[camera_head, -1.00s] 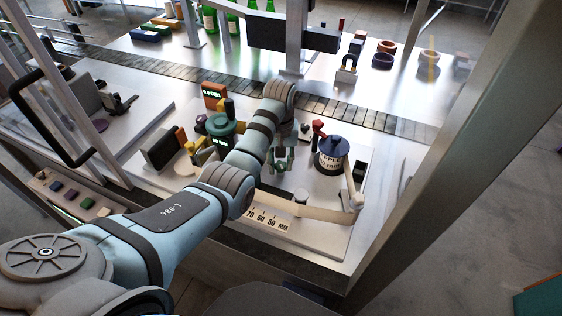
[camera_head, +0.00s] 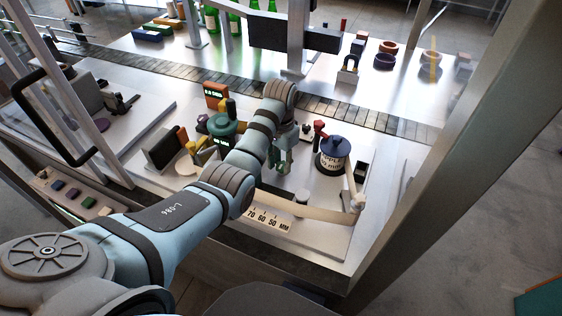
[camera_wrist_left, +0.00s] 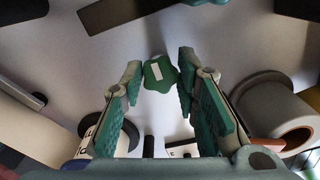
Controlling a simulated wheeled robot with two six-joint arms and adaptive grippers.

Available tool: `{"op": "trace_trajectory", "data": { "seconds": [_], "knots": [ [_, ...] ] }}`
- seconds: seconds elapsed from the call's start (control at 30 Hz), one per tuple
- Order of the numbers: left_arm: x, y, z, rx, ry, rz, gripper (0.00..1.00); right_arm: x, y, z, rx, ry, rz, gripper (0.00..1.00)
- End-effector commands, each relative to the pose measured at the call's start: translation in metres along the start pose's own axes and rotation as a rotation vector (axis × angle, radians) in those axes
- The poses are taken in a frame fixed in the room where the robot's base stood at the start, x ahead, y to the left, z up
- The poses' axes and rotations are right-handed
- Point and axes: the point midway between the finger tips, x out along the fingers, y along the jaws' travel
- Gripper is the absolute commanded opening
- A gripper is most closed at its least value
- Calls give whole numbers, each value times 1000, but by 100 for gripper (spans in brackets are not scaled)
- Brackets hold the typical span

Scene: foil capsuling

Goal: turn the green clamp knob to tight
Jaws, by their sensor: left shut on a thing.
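The green clamp knob (camera_wrist_left: 159,74) shows in the left wrist view as a lobed green piece with a white mark on its face. It sits between the tips of my left gripper (camera_wrist_left: 157,80), whose green-padded fingers are shut on it. In the head view my left gripper (camera_head: 280,158) points down at the work plate, and I cannot make out the knob there. Which way the knob's mark counts as tight is not readable. My right gripper is not in view.
A labelled roll with a navy top (camera_head: 334,152) stands right of my gripper, beside a red-topped part (camera_head: 319,127). A green round wheel (camera_head: 222,125) and an orange display (camera_head: 215,94) stand to the left. A slatted conveyor (camera_head: 350,108) runs behind.

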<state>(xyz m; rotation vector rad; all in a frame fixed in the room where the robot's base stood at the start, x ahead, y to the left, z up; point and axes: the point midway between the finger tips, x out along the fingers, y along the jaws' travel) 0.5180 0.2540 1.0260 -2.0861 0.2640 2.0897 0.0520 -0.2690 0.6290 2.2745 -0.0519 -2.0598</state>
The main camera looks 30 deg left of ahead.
Motion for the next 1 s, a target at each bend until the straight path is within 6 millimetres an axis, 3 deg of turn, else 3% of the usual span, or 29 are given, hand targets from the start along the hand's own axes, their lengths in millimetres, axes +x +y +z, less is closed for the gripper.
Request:
{"op": "trace_trajectory", "data": {
  "seconds": [0.5, 0.53, 0.63, 1.0],
  "knots": [
    [-2, -1, -1, 22, 5, -3, 1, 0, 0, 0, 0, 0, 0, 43],
    [-2, -1, -1, 22, 6, -3, 32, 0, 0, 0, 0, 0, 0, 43],
    [-2, -1, -1, 21, 5, -3, 48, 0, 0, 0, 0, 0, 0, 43],
    [-1, 0, 0, 21, 2, -1, 49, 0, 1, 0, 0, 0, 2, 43]
  ]
}}
